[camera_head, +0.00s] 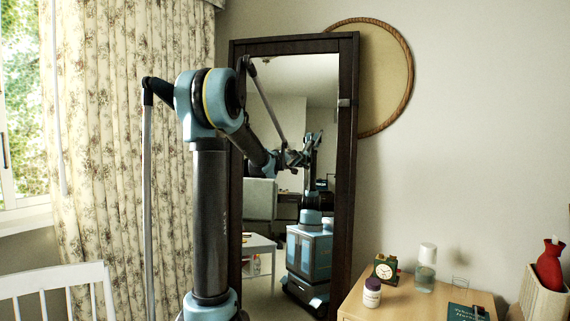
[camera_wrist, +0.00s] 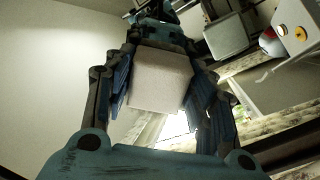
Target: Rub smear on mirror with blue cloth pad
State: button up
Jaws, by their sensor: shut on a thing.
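The tall mirror (camera_head: 350,190) in a dark wooden frame leans by the wall and reflects the room and my own body. My gripper (camera_wrist: 162,90) is shut on a pale, boxy pad (camera_wrist: 158,82), which looks whitish grey rather than blue in the wrist view. In the head view my forearm reaches toward the glass, and my gripper (camera_head: 288,158) is small there and merges with its reflection. I cannot tell whether the pad touches the glass. I cannot make out a smear in either view.
A wooden desk (camera_head: 400,303) at right holds a clock (camera_head: 385,268), a pill bottle (camera_head: 372,292), a glass bottle (camera_head: 425,270) and a book (camera_head: 467,312). A white chair (camera_head: 62,285) and curtain (camera_head: 95,140) stand at left. A round frame (camera_head: 398,60) hangs behind the mirror.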

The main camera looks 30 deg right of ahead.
aim_at(293, 160)
jog(key=shift+s+d, duration=1.05)
jog(key=shift+s, duration=0.15)
jog(key=shift+r, duration=0.1)
jog(key=shift+w+d+r, duration=0.15)
jog(key=shift+r, duration=0.65)
jog(key=shift+w+a, duration=1.15)
jog(key=w+a, duration=0.4)
jog(key=w, duration=0.1)
jog(key=shift+a, duration=0.3)
jog(key=shift+w+r, duration=0.1)
